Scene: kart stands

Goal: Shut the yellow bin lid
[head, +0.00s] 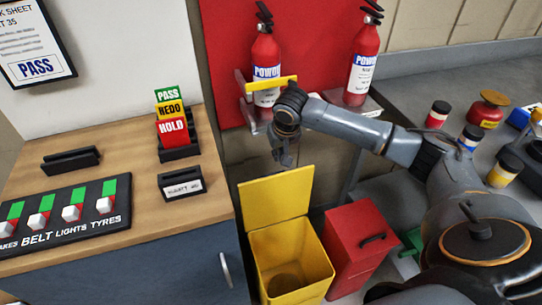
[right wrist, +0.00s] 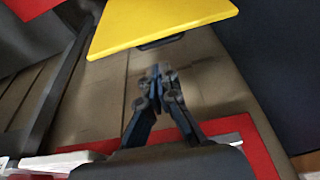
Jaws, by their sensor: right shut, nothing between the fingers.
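The yellow bin (head: 292,258) stands on the floor beside the wooden-topped cabinet. Its yellow lid (head: 275,198) is open, standing up at the bin's back edge, and the inside of the bin shows. My right gripper (head: 286,160) points down above the lid in the head view, shut and empty. In the right wrist view the fingertips (right wrist: 159,72) are together, apart in the picture from a yellow panel (right wrist: 165,18) that looks like the lid. A dark handle (right wrist: 160,42) shows at its edge. My left gripper is in neither view.
A red bin (head: 350,235) with its lid shut stands right of the yellow bin. Two fire extinguishers (head: 266,65) (head: 362,62) stand by the red wall panel. The cabinet top (head: 130,145) holds signs and a switch panel. A grey counter (head: 440,75) carries several small items.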

